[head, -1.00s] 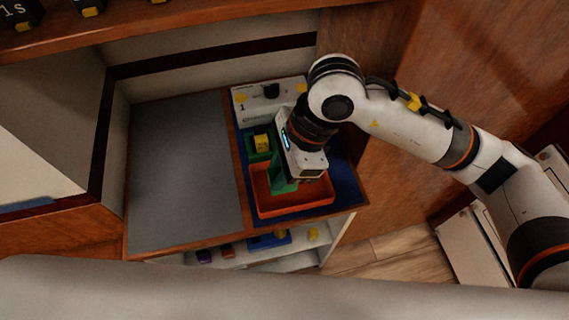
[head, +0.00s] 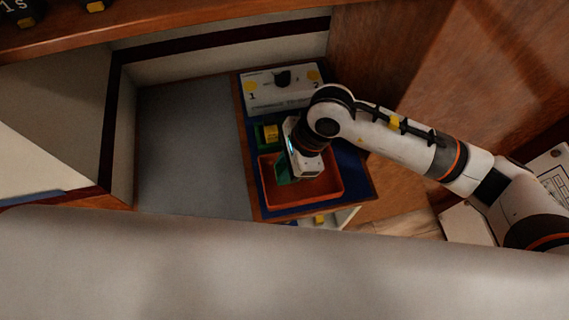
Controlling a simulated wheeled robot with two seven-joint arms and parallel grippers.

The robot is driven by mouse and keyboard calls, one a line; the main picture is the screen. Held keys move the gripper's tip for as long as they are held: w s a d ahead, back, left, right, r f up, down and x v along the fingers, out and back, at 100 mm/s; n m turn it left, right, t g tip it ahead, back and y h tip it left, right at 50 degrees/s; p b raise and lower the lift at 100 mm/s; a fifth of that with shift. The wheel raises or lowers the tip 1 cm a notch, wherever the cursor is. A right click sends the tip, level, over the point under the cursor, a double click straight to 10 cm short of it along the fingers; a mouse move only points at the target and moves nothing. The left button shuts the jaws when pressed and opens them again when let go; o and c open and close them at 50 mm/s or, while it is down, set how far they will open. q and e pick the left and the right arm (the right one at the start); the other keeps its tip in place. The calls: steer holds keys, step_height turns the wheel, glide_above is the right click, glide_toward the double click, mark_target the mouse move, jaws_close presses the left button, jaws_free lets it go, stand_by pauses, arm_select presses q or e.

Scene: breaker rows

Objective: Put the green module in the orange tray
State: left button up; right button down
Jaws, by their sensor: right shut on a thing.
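The orange tray (head: 322,189) is a shallow open box on the blue mat at the right end of the counter. My right gripper (head: 297,172) points down over the tray's back left part. It is shut on the green module (head: 285,174), which shows as a green patch at the hand's left side. The hand hides the fingertips and most of the module. I cannot tell whether the module touches the tray floor. My left gripper is not in view.
A green tray (head: 261,143) holding a yellow piece (head: 271,133) sits just behind the orange tray. A grey-white box (head: 282,96) with a black knob and yellow parts stands at the back. The grey counter surface (head: 190,150) on the left is clear. A wooden panel rises on the right.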

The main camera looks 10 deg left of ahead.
steer(key=shift+f, duration=0.35)
steer(key=shift+d, duration=0.1)
steer(key=shift+f, duration=0.1)
steer(key=shift+f+b, duration=0.15)
steer(key=shift+b, duration=0.15)
steer(key=c, duration=1.2)
jaws_free()
steer(key=shift+r, duration=0.2)
